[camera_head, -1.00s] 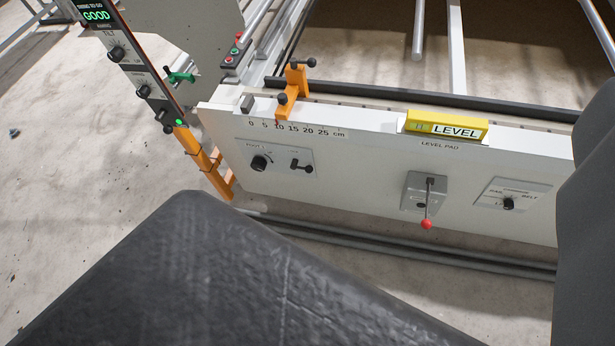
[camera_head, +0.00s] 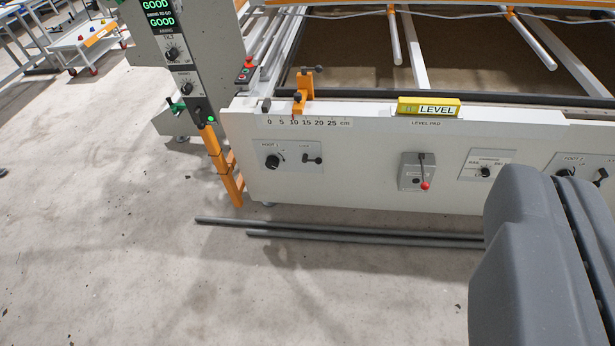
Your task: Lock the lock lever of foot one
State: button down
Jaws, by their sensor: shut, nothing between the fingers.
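The foot one panel (camera_head: 292,155) is a small grey plate at the left of the white beam's front face. Its lettering is small and blurred. It carries a round black knob (camera_head: 272,162) on the left and the small black lock lever (camera_head: 313,159) on the right. The lever's handle looks roughly level, with its end to the right. Nothing touches or covers the lever. My gripper's fingertips do not show; only a large grey part of my own body fills the lower right, well apart from the panel.
A red-tipped lever (camera_head: 424,172) hangs on the beam under the yellow level (camera_head: 428,107). An orange clamp (camera_head: 303,92) sits on the beam. An orange post (camera_head: 222,170) stands at its left end. Dark grey rods (camera_head: 340,232) lie below the beam. The floor in front is mostly clear.

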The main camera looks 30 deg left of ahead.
aim_at(318, 160)
jog(key=u, duration=0.6)
jog(key=i, duration=1.15)
jog(key=u, duration=0.6)
jog(key=i, duration=0.65)
jog(key=z, duration=0.15)
